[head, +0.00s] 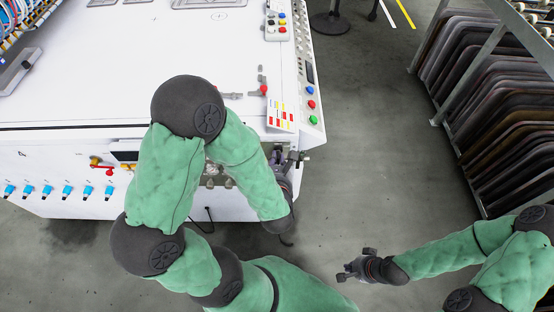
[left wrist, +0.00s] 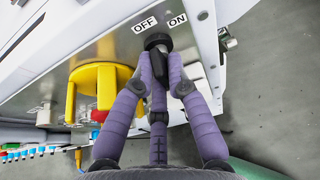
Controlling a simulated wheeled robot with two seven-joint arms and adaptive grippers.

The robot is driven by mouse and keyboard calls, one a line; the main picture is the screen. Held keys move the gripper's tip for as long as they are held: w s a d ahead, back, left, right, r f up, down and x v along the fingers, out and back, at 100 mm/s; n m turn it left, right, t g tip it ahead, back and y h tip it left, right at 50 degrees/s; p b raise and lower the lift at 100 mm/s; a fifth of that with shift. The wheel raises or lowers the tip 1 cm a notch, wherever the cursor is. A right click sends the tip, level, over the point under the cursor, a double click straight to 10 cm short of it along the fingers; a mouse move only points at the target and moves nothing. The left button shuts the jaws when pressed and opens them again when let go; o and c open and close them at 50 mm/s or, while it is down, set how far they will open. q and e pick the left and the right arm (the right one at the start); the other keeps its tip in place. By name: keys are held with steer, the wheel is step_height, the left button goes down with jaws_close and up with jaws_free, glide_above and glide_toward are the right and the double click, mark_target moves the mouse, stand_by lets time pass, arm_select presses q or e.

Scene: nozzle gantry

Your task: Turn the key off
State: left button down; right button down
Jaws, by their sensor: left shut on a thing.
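The key (left wrist: 157,41) is a black piece on the machine's grey side panel, below the white OFF label (left wrist: 144,24) and the ON label (left wrist: 177,20). My left gripper (left wrist: 158,74) has its purple fingers shut around the key's near end in the left wrist view. The fingers hide part of the key, and I cannot tell exactly which label it points to. In the head view, my left gripper (head: 288,160) is at the machine's right front corner, and the key is not clear there. My right gripper (head: 355,266) hangs empty over the floor, its fingers apart.
The white machine (head: 90,75) fills the upper left. A rack of dark panels (head: 495,95) stands at right. The grey floor (head: 365,150) between them is clear.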

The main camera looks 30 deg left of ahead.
arm_select(q)
steer(key=c, duration=1.2)
jaws_free()
steer(key=shift+v, duration=5.95)
steer(key=shift+s+f, duration=0.1)
